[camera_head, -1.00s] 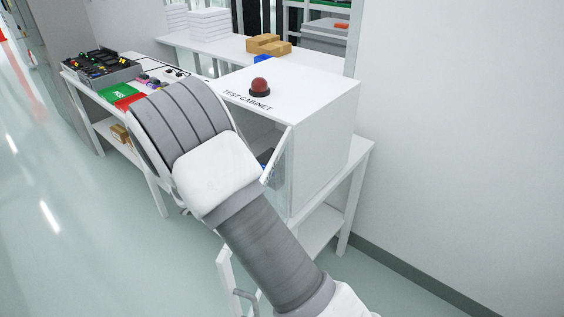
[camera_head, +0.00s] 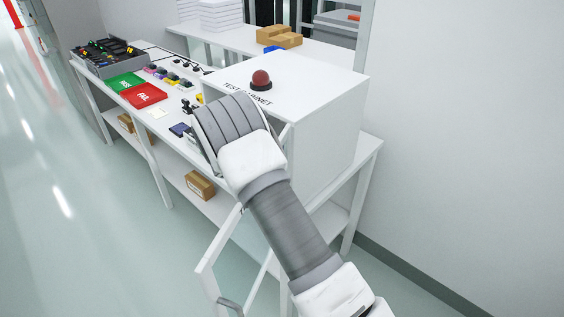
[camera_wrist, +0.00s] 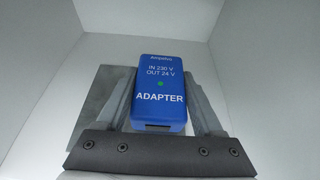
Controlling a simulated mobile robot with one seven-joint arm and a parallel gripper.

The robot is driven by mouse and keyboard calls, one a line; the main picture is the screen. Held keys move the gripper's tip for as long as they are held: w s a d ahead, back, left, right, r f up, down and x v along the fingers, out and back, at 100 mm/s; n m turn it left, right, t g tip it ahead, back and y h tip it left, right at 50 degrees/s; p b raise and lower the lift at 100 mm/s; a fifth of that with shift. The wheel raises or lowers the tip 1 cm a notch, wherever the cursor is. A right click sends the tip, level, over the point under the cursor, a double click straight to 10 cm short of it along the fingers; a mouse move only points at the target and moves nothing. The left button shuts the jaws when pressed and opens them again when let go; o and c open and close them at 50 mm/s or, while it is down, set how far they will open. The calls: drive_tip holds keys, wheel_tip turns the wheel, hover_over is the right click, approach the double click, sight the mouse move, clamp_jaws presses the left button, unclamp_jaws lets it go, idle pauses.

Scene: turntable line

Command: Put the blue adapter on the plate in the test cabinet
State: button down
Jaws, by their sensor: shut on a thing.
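The blue adapter (camera_wrist: 161,95), labelled ADAPTER with a small green light, is in the wrist view between the two fingers of my gripper (camera_wrist: 160,104). My gripper is shut on it. A grey plate (camera_wrist: 107,78) lies beneath and around the adapter; I cannot tell whether they touch. White walls surround them, inside the test cabinet (camera_head: 328,118). In the head view my arm covers the cabinet's opening, and the gripper and adapter are hidden. The cabinet door (camera_head: 220,248) appears swung open at the lower front.
A red button (camera_head: 261,79) sits on the cabinet top. Left on the bench are a green tray (camera_head: 125,83), a red tray (camera_head: 145,95), a grey bin (camera_head: 107,59) and several small coloured pieces. A cardboard box (camera_head: 199,184) is on the lower shelf.

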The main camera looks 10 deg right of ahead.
drive_tip(key=shift+w+d+f, duration=0.55)
drive_tip(key=shift+w+f, duration=0.15)
drive_tip(key=shift+w, duration=0.2)
drive_tip(key=shift+f, duration=1.85)
drive_tip(key=shift+f+b, duration=0.2)
drive_tip(key=shift+b, duration=0.15)
unclamp_jaws()
drive_tip(key=shift+r, duration=0.1)
drive_tip(key=shift+r+p, duration=0.25)
drive_tip(key=shift+p, duration=0.1)
drive_tip(key=v, duration=1.2)
drive_tip(key=shift+s+f, duration=0.1)
drive_tip(key=shift+f, duration=0.05)
